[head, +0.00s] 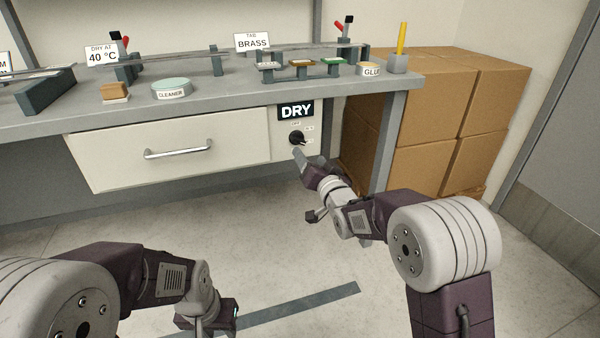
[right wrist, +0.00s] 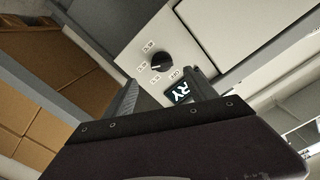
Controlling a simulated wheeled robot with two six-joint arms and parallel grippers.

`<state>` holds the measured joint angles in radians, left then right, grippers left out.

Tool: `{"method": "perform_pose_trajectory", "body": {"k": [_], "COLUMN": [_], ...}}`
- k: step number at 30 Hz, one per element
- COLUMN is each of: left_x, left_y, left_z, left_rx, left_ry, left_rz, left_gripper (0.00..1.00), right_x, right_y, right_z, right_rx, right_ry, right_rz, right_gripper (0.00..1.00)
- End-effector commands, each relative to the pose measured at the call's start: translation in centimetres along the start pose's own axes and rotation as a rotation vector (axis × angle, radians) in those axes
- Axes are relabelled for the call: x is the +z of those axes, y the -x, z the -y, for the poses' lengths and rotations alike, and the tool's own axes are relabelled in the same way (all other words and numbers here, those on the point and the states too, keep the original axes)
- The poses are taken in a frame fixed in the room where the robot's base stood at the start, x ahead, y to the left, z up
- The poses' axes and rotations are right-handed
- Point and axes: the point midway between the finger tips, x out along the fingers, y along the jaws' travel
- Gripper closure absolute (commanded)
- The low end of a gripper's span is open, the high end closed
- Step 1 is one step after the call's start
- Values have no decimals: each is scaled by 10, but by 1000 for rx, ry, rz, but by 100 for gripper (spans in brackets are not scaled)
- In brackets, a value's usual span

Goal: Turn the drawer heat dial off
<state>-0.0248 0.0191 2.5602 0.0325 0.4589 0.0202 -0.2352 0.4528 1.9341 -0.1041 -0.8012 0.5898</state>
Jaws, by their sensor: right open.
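The heat dial (head: 297,138) is a small black knob on the pale panel under the black DRY sign (head: 295,110), to the right of the drawer (head: 180,152). In the right wrist view the dial (right wrist: 160,62) shows with small labels around it, one reading OFF. Its exact setting is too small to tell. My right gripper (head: 300,157) is just below and in front of the dial. In the right wrist view its two fingers (right wrist: 164,90) are apart and empty, with the dial beyond them. My left gripper (head: 235,311) is low at the front, its fingers not clearly visible.
The grey workbench (head: 220,92) above carries a cleaner tin (head: 171,88), labelled signs and small coloured pieces on a rack. The drawer's metal handle (head: 178,150) sticks out. A bench leg (head: 383,145) and stacked cardboard boxes (head: 440,115) stand to the right.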

Motion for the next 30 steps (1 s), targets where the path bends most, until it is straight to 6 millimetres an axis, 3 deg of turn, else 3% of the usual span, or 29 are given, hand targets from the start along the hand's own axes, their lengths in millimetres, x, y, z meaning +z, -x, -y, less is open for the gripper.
{"method": "perform_pose_trajectory", "body": {"k": [8, 15, 21, 30], "left_x": [0, 3, 3, 4], "left_y": [-8, -27, -34, -35], "left_z": [0, 0, 1, 1], "left_rx": [0, 0, 0, 0], "left_ry": [0, 0, 0, 0], "left_rz": [-1, -1, -1, -1], "left_gripper": [64, 64, 64, 64], "right_x": [1, 3, 0, -1], "right_y": [-11, -57, -84, -93], "right_z": [2, 1, 2, 3], "right_rx": [-15, -15, -14, -12], "right_ry": [-6, -5, -5, -5], "right_rz": [-16, -16, -14, -13], "right_gripper": [35, 35, 35, 35]}}
